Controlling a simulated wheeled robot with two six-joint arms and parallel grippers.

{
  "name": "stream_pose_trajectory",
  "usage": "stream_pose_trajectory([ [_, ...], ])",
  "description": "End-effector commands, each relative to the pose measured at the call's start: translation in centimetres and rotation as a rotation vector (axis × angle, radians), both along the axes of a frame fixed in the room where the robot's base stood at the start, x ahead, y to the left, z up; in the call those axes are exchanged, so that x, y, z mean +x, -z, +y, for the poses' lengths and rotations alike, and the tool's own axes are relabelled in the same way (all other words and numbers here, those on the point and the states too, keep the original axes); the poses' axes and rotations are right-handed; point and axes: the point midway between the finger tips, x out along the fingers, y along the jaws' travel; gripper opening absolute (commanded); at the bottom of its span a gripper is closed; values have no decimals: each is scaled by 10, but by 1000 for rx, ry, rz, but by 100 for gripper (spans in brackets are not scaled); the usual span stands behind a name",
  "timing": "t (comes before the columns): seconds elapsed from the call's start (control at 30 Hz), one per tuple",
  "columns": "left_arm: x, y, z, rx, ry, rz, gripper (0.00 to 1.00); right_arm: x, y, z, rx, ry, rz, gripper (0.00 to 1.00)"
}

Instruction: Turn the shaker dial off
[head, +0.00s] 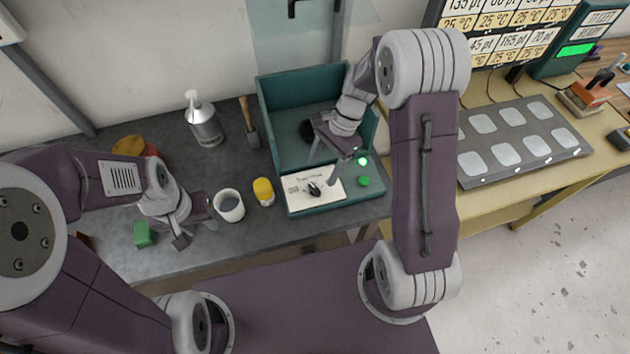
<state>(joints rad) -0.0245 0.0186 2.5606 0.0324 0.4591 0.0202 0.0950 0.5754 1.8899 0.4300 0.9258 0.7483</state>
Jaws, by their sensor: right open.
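The shaker is a teal open-topped box (268,112) on the grey bench, with a pale front panel (327,198). A small black dial (314,189) sits on that panel; its pointer setting is too small to read. A bright green lamp (362,161) glows at the panel's right, above a green button (363,181). My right gripper (322,169) is open and points down over the panel, its fingertips just above and beside the dial. Whether they touch the panel is unclear. My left gripper (196,231) is open and empty over the bench's front, left of the white cup.
A white cup (229,207) and a yellow jar (263,192) stand left of the shaker. A metal bottle (204,122), a brush (249,124) and a green block (143,234) are on the bench. A dark item (307,131) lies inside the box. A grey plate (520,138) lies right.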

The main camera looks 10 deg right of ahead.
Motion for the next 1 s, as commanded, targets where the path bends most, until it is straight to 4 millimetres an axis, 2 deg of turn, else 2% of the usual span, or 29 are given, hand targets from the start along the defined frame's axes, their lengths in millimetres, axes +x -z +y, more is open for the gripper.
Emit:
stream_pose_trajectory([
  [0.1, 0, -2, 0, 0, 0, -1, 36, -6, 25, 10, 0, -3, 7, 64],
  [0.3, 0, -3, 0, 0, 0, -1, 36, -11, 56, 21, 0, -2, 3, 64],
  [0.43, 0, -3, 0, 0, 0, 0, 36, -12, 65, 25, 0, -3, 1, 64],
  [0.67, 0, -3, 0, 0, 0, -1, 36, -12, 66, 25, -1, -2, 0, 64],
  [0.9, 0, -3, 0, 0, 0, 0, 36, -11, 66, 25, -1, -2, 0, 1],
  [1.0, 0, -3, 0, 0, 0, -1, 36, -11, 65, 25, 0, -4, 0, 1],
])
